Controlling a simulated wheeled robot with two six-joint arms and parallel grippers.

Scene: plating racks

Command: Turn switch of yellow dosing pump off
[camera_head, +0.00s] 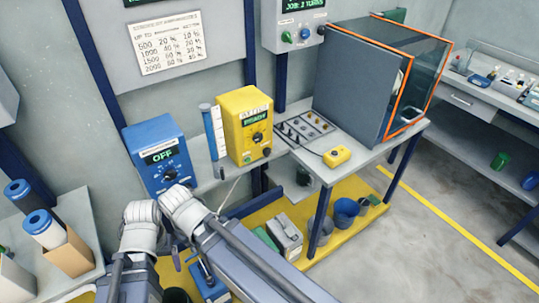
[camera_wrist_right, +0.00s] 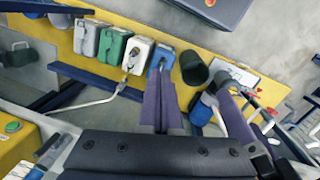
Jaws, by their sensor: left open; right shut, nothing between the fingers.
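The yellow dosing pump (camera_head: 244,110) stands on the bench against the wall in the head view. Its green display appears to read READY, and a dark round switch (camera_head: 257,137) sits on its front. My left gripper (camera_head: 176,258) is open, low in front of the bench and well apart from the pump, and partly hidden between my arms. My right gripper shows in the right wrist view (camera_wrist_right: 162,95). It is shut, empty, and points down toward a blue canister (camera_wrist_right: 160,66). In the head view my right arm hides its fingers.
A blue pump (camera_head: 150,140) reading OFF stands left of the yellow one, with a blue cylinder (camera_head: 212,130) between them. A small yellow box (camera_head: 337,156) and a switch panel (camera_head: 303,130) lie to the right. Several canisters stand on the yellow platform (camera_head: 340,205) below.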

